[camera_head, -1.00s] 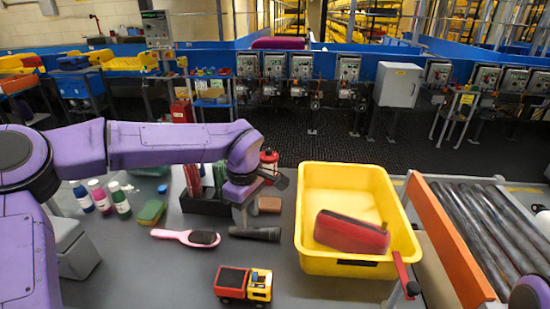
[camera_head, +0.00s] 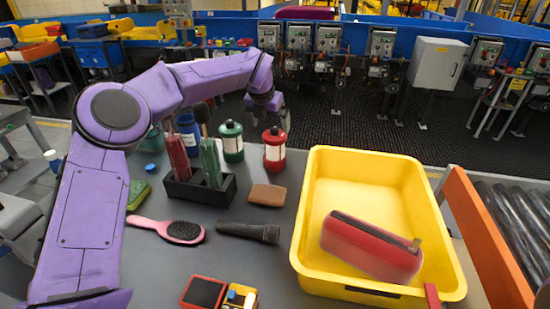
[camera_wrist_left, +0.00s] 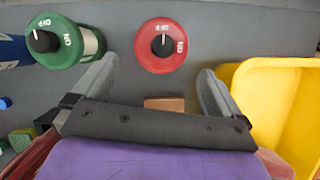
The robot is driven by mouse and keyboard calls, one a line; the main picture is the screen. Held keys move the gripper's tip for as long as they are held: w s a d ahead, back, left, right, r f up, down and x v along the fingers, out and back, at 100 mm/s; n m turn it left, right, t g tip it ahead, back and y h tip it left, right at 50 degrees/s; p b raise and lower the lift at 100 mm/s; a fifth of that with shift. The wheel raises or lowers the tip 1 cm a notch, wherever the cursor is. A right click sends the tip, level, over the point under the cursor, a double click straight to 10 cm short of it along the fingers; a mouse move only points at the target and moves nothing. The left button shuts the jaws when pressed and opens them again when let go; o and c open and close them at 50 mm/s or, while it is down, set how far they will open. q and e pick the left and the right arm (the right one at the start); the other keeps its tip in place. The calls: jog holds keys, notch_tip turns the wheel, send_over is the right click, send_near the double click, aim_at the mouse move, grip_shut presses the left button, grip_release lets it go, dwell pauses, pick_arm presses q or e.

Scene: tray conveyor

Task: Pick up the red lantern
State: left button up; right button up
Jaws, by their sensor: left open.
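The red lantern (camera_head: 274,150), a red canister with a pale middle band, stands upright at the back of the table, left of the yellow bin. In the left wrist view its round red top with a black knob (camera_wrist_left: 161,46) shows from above, between and a little beyond my fingers. My left gripper (camera_head: 268,104) is above the lantern, open and empty; its two spread fingers (camera_wrist_left: 158,72) show in the wrist view, apart from the lantern. My right gripper is not in view.
A green lantern (camera_head: 231,142) stands just left of the red one. A black holder (camera_head: 197,197), brown block (camera_head: 267,195), flashlight (camera_head: 249,232) and pink hairbrush (camera_head: 182,232) lie nearer. The yellow bin (camera_head: 317,205) at right holds a red case (camera_head: 370,247).

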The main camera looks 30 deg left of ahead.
aim_at(272, 133)
pick_arm(q)
jog(key=p+x, duration=0.1)
jog(key=x, duration=0.3)
jog(key=shift+w+a+f, duration=0.1)
jog(key=shift+f, duration=0.3)
jog(key=p+x, duration=0.2)
jog(key=x, duration=0.2)
jog(key=shift+w+f, duration=0.3)
jog(key=shift+f, duration=0.15)
jog(key=shift+r, duration=0.1)
jog(key=c, duration=1)
